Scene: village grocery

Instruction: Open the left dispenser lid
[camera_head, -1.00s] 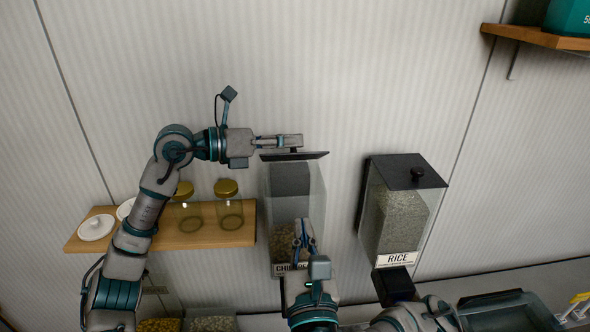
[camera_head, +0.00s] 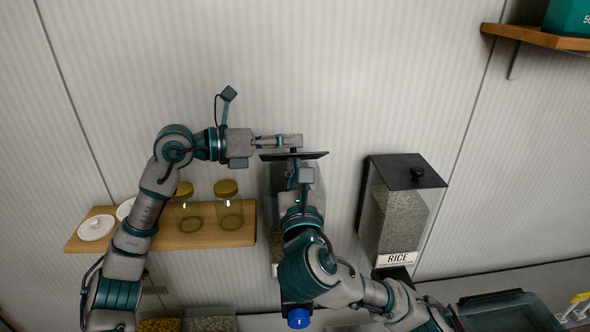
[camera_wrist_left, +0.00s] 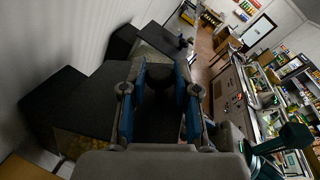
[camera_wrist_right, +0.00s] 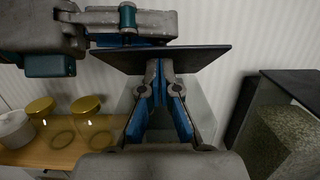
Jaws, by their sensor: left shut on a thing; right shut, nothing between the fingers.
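The left dispenser (camera_head: 268,185) is a clear bin on the wall, largely hidden by my right arm. Its black lid (camera_head: 316,155) is raised and shows nearly edge-on, above the bin. The lid also shows in the right wrist view (camera_wrist_right: 205,57). My left gripper (camera_head: 297,141) is shut on the lid's knob at the top of the lid; the fingers mostly hide the knob. My right gripper (camera_head: 292,172) is shut and empty, in front of the bin.
The rice dispenser (camera_head: 405,215), with a closed black lid (camera_head: 405,172), hangs to the right. A wooden shelf (camera_head: 215,238) with glass jars (camera_head: 229,212) and a white lidded pot (camera_head: 96,228) is to the left. The wall above is clear.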

